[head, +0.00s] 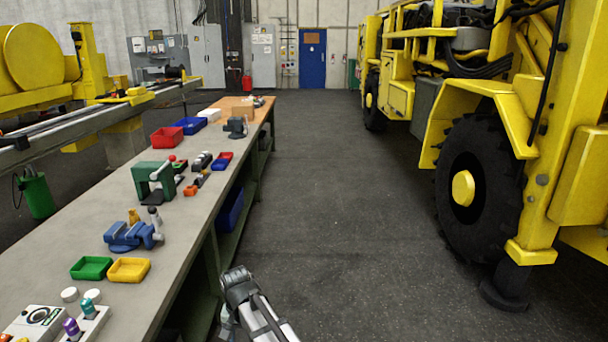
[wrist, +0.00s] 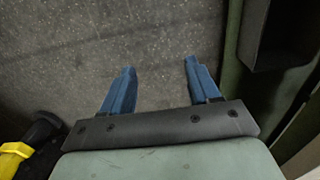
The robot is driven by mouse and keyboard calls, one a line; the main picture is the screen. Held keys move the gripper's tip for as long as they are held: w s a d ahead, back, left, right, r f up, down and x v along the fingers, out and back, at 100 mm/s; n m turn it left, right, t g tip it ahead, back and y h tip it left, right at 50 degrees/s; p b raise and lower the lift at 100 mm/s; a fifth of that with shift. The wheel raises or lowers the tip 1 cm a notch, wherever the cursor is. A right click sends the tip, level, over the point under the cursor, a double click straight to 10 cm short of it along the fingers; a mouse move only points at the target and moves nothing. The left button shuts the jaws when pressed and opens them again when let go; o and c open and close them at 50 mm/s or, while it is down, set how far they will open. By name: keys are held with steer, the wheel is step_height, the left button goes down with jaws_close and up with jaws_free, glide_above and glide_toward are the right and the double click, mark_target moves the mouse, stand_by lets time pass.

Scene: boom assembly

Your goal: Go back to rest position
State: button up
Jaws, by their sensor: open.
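My gripper (wrist: 160,80) shows in the wrist view with its two blue fingers spread apart and nothing between them. It hangs over the bare dark floor (wrist: 100,40), beside the green bench frame (wrist: 229,60) at the right of that view. In the head view my arm shows at the bottom middle, to the right of the workbench (head: 190,245) and over the floor. The fingertips cannot be made out there.
The bench holds a blue vise (head: 128,236), a green press (head: 150,180), a green tray (head: 91,268), a yellow tray (head: 129,270) and several tools. A yellow vehicle (head: 463,185) stands at the right. The floor aisle (head: 330,180) between them is clear.

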steer(key=s+d+f, duration=0.2)
steer(key=d+f, duration=0.3)
steer(key=d, duration=0.7)
steer(key=s+d+f, duration=0.2)
steer(key=d+f, duration=0.3)
steer(key=d, duration=0.6)
steer(key=s+d+f, duration=0.2)
steer(key=d+f, duration=0.2)
steer(key=d, duration=0.8)
steer(key=s+f+g, duration=0.3)
steer(key=s+f, duration=0.7)
steer(key=s, duration=0.4)
steer(key=s+f+g, duration=0.3)
steer(key=s+f, duration=0.8)
steer(key=s, duration=0.4)
steer(key=shift+s+a+g, duration=0.2)
steer(key=shift+a+g, duration=0.1)
steer(key=shift+g, duration=0.1)
